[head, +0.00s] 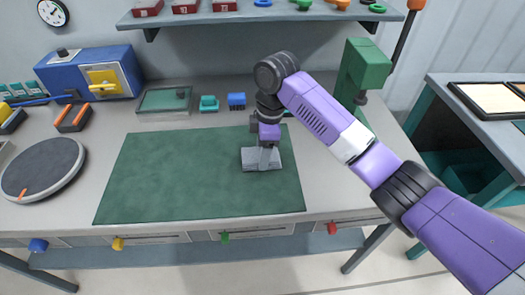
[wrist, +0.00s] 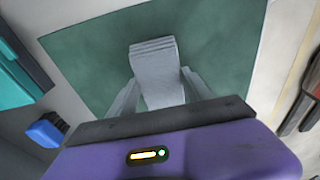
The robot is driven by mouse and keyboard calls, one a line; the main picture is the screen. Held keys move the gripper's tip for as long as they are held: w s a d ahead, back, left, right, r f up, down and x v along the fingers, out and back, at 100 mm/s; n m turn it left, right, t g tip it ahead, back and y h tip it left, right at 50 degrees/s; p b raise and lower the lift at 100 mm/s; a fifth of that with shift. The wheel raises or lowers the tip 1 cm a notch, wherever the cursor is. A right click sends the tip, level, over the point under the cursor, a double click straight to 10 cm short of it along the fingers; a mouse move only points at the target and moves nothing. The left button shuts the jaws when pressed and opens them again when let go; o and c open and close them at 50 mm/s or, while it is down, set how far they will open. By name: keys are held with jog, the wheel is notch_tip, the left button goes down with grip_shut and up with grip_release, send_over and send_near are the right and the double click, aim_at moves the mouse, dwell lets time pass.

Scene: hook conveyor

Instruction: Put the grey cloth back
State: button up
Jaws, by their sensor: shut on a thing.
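The grey cloth (head: 251,164) is a folded, layered pad at the right part of the green mat (head: 165,180). My gripper (head: 266,160) points down over it and is shut on it. In the wrist view the cloth (wrist: 155,62) lies between my two fingers (wrist: 160,92), with its layered edge facing away. I cannot tell whether the cloth rests on the mat or is held just above it.
A round grey turntable (head: 42,168) stands at the left. A blue machine (head: 92,75) and a shallow tray (head: 165,101) stand at the back. A teal block (head: 209,104) and a blue brush (head: 236,101) sit behind the mat. A green press (head: 366,66) stands back right. The mat's left is clear.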

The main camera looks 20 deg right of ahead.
jog(key=shift+f, duration=0.2)
jog(key=o, duration=1.4)
jog(key=shift+f, duration=0.1)
jog(key=shift+c, duration=0.2)
notch_tip(320, 180, up, 12)
jog(key=d, duration=0.1)
jog(key=shift+s+d, duration=0.2)
